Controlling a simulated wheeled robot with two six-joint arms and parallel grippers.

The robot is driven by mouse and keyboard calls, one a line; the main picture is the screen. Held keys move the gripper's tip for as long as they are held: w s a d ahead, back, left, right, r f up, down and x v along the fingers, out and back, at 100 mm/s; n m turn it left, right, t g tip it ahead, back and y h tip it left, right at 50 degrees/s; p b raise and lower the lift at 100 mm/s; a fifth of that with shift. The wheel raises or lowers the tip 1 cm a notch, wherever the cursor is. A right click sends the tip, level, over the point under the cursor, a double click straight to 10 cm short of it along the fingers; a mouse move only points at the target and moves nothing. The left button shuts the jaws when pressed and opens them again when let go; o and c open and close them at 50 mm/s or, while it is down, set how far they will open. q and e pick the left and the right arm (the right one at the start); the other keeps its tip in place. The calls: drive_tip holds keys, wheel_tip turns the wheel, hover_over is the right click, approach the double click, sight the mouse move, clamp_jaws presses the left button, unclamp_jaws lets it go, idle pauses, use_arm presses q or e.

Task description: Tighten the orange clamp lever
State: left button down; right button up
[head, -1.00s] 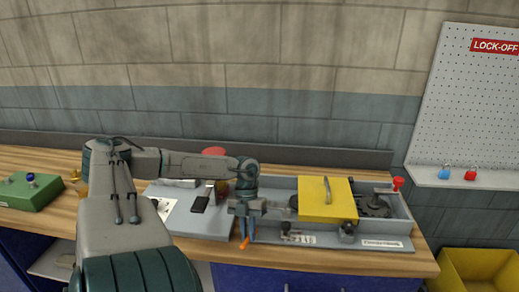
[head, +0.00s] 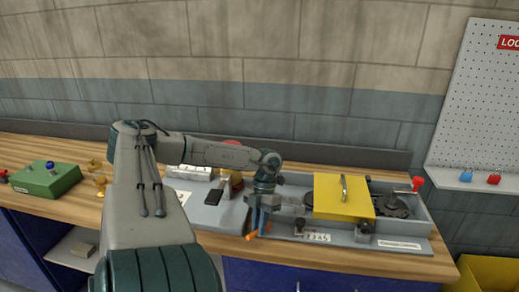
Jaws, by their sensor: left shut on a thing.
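The orange clamp lever (head: 251,236) shows at the front edge of the grey fixture, low and just below my left gripper. My left gripper (head: 260,220) points down and is shut on the lever, whose orange end sticks out to the lower left of the fingers. The fingers hide the rest of the lever and its pivot. My right gripper is not in view.
A yellow cover (head: 343,196) with a handle sits on the grey tray (head: 421,215). A red knob (head: 417,183) stands at the tray's right. A green box (head: 46,178) is at the left. A yellow bin (head: 487,272) is at lower right.

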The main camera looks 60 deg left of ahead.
use_arm(q)
drive_tip(key=shift+a, duration=0.15)
drive_tip(key=c, duration=1.4)
unclamp_jaws()
drive_tip(key=v, duration=0.5)
drive_tip(key=shift+p, duration=0.35)
drive_tip(key=b+v, duration=0.1)
drive_tip(key=v, duration=0.4)
drive_tip(key=shift+w+a+r, duration=0.1)
drive_tip(key=shift+a+r, duration=0.1)
drive_tip(key=shift+r, duration=0.15)
